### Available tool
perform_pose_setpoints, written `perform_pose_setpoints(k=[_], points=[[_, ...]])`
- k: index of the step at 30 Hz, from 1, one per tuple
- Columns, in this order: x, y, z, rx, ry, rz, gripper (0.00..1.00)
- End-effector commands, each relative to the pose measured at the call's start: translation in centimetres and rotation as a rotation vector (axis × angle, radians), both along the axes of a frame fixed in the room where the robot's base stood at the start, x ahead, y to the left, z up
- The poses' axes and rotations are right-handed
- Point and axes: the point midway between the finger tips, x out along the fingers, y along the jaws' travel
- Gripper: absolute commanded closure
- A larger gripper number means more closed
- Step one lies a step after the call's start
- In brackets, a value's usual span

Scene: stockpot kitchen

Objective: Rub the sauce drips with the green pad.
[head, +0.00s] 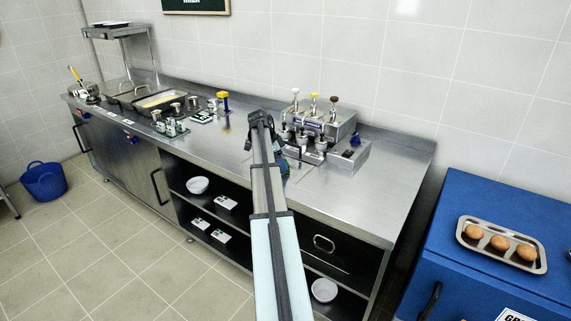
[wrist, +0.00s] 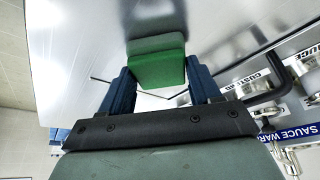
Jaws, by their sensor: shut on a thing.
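The green pad (wrist: 157,64) sits between the two blue fingers of my gripper (wrist: 159,72) in the wrist view, and the fingers are shut on it. The pad's far end faces the steel counter; I cannot tell whether it touches the surface. In the head view my gripper (head: 281,163) is low over the counter (head: 340,195), just left of and in front of the sauce warmer (head: 322,128), and mostly hidden by my arm. I cannot make out any sauce drips in either view; my arm and the pad cover part of the counter. Thin dark lines show on the steel near the pad.
The warmer has several pump tops; its front edge is close to my gripper in the wrist view (wrist: 272,128). A yellow-topped item (head: 224,99) and small containers (head: 170,127) stand left. A blue cabinet (head: 480,220) with a bun tray (head: 480,250) is right. The front right counter is clear.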

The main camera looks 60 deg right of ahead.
Motion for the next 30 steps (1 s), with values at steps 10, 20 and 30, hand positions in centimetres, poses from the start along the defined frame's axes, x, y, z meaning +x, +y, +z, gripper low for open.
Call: perform_pose_setpoints(k=[10, 20, 30], points=[[-0.8, 0.1, 0.0, 0.001, -0.001, -0.001, 0.66], [-3.8, 0.1, 0.0, 0.0, 0.0, -0.001, 0.66], [-6.9, 0.1, 0.0, 0.0, 0.0, -0.001, 0.66]])
